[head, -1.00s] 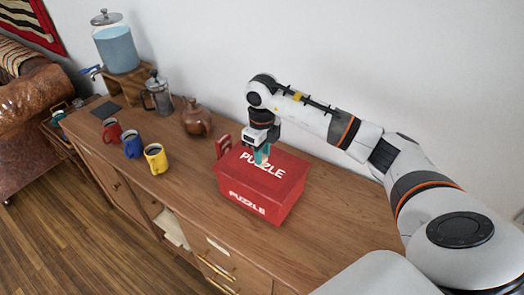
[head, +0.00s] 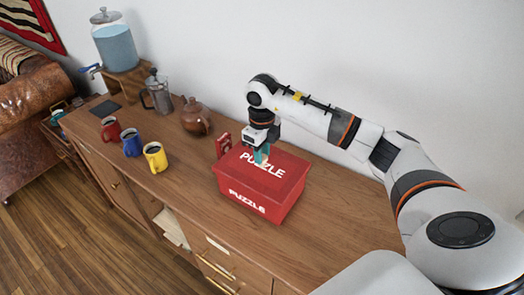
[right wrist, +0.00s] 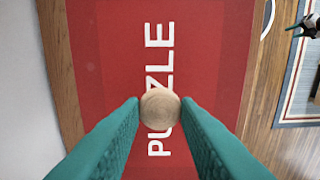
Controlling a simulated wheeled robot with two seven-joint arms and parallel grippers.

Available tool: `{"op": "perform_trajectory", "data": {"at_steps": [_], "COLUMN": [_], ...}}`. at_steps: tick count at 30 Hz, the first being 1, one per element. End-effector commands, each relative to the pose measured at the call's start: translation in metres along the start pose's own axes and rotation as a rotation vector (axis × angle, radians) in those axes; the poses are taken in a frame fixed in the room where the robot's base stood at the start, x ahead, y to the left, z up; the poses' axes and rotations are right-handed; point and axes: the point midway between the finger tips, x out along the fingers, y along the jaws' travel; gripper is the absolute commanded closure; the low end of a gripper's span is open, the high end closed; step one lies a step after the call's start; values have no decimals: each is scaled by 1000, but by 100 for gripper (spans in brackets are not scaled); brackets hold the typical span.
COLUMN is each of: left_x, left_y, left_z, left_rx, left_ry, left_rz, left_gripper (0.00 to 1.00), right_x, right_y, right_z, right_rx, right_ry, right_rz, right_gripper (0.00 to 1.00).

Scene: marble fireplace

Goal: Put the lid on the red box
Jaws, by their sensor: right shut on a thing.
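The red box (head: 246,200) stands on the wooden sideboard, with "PUZZLE" in white on its front. Its red lid (head: 288,172), also marked "PUZZLE", lies over the top of the box and looks lined up with it; I cannot tell whether a thin gap is left. My right gripper (head: 262,157) points down over the lid. In the right wrist view, its teal fingers are shut on the round wooden knob (right wrist: 160,108) in the middle of the lid (right wrist: 105,50). My left gripper is not in view.
A small red object (head: 223,145) stands behind the box's left corner. A teapot (head: 195,117), a French press (head: 158,93), red, blue and yellow mugs (head: 155,157) and a water dispenser (head: 115,45) are farther left on the sideboard. The sideboard (head: 335,225) is clear right of the box.

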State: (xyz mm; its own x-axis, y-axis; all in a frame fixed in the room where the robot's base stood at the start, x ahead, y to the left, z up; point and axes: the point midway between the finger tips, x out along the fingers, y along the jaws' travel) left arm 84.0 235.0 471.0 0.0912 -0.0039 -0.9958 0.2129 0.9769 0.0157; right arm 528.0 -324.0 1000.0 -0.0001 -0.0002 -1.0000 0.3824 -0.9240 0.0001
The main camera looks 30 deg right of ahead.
Motion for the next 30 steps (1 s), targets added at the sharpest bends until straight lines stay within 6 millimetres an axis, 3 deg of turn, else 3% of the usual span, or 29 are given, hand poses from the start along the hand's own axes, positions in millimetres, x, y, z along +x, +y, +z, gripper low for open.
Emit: {"op": "perform_trajectory", "data": {"at_steps": [27,28,30], "left_x": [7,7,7], "left_y": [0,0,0], "left_z": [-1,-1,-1], "left_rx": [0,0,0], "left_ry": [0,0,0], "left_rz": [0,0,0], "left_gripper": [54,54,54], "right_x": [8,8,8], "right_y": [0,0,0], "right_z": [0,0,0], "right_rx": [0,0,0], "right_ry": [0,0,1], "right_rz": [0,0,0], "right_gripper": [100,70,58]}}
